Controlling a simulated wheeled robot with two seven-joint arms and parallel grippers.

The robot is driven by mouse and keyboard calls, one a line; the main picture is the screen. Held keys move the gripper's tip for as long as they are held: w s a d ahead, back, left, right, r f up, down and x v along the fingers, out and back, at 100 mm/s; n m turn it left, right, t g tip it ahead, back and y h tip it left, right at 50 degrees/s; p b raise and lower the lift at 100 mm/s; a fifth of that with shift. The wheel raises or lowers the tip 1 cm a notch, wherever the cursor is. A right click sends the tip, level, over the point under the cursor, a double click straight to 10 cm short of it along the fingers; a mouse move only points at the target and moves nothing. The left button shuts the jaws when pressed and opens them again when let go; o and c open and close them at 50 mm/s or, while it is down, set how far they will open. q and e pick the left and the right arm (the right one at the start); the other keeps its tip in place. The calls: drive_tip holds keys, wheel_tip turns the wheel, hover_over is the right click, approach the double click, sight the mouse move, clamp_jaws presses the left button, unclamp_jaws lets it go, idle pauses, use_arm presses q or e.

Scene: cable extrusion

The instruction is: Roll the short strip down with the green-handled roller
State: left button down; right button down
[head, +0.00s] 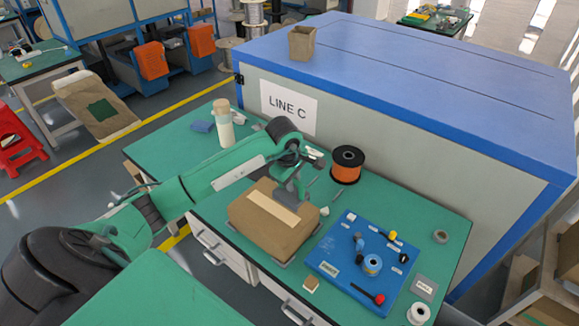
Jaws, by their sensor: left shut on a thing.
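A closed brown cardboard box (262,236) sits on the green bench, with a pale strip (272,208) lying along its top. My left gripper (292,194) is over the far right part of the box top, near the strip's right end. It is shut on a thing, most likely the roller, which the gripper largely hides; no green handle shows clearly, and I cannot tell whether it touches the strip. My right gripper is not in view.
A blue tool board (325,251) with yellow- and red-handled tools and a blue tape roll (372,264) lies right of the box. An orange spool (347,165) stands behind, before the LINE C cabinet (370,150). A bottle (224,125) stands far left on the bench.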

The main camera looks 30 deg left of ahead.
use_arm(q)
drive_tip(key=shift+s, duration=0.2)
drive_tip(key=shift+f, duration=0.3)
drive_tip(key=shift+f+b, duration=1.9)
drive_tip(key=shift+f, duration=1.95)
drive_tip(key=shift+f+b, duration=0.5)
drive_tip(key=shift+b, duration=0.1)
drive_tip(key=shift+a+f+b, duration=0.1)
drive_tip(key=shift+a+b, duration=0.3)
drive_tip(key=shift+a, duration=0.35)
drive_tip(key=shift+a+b, duration=0.45)
drive_tip(key=shift+a, duration=0.55)
